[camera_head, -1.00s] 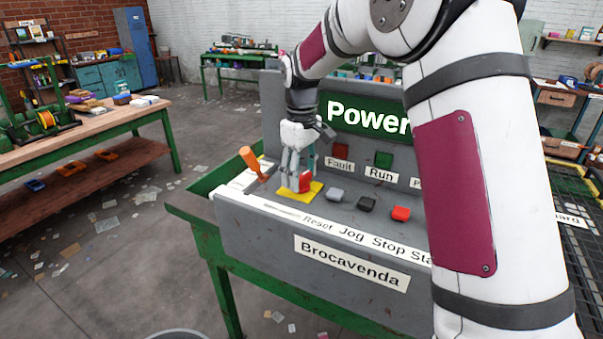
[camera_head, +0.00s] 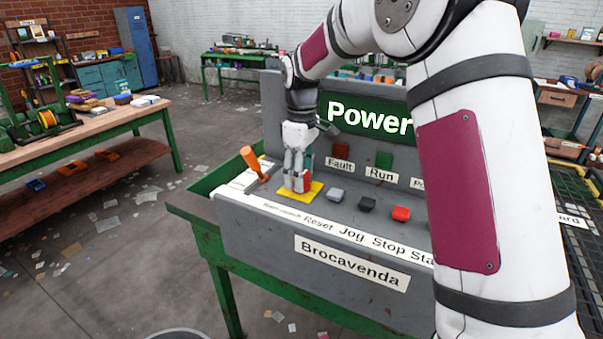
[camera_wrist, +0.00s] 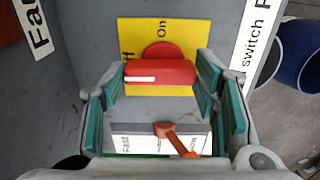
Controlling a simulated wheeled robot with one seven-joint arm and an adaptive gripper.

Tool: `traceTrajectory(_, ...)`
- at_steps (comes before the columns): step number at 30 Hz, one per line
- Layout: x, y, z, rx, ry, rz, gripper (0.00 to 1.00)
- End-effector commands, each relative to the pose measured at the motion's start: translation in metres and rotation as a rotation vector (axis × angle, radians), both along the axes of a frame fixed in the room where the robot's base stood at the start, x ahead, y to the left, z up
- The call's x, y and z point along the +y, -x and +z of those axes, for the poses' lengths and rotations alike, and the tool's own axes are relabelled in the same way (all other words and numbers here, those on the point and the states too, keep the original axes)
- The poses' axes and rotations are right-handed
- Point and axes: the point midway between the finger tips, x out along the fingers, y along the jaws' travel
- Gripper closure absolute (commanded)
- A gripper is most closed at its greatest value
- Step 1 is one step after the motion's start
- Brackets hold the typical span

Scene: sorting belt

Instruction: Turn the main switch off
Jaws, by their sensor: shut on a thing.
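The main switch is a red handle (camera_wrist: 160,73) on a yellow plate (camera_wrist: 190,34) marked "On" in the wrist view. The plate also shows on the grey console in the head view (camera_head: 314,189). My gripper (camera_head: 298,186) points down over this plate. In the wrist view my gripper (camera_wrist: 160,82) has its teal-padded fingers at the two ends of the red handle, shut on it. The handle lies across the gap between the fingers. In the head view the fingers hide most of the handle.
An orange lever (camera_head: 254,164) stands just left of my gripper, on a white-labelled slot. Grey buttons (camera_head: 335,195) and a red button (camera_head: 401,214) are to the right. The green "Power" display (camera_head: 365,116) rises behind.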

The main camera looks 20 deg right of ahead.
Motion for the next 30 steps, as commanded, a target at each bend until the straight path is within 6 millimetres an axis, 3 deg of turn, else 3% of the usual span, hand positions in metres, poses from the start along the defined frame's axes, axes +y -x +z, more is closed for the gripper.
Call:
traceTrajectory(1,0.0,0.0,0.0,-0.001,0.0,0.003,0.38)
traceTrajectory(3,0.0,0.0,0.0,-0.001,0.001,0.003,0.25)
traceTrajectory(16,0.0,-0.001,0.007,-0.004,0.001,0.001,0.25)
traceTrajectory(30,0.0,-0.001,0.093,-0.005,0.001,0.001,0.25)
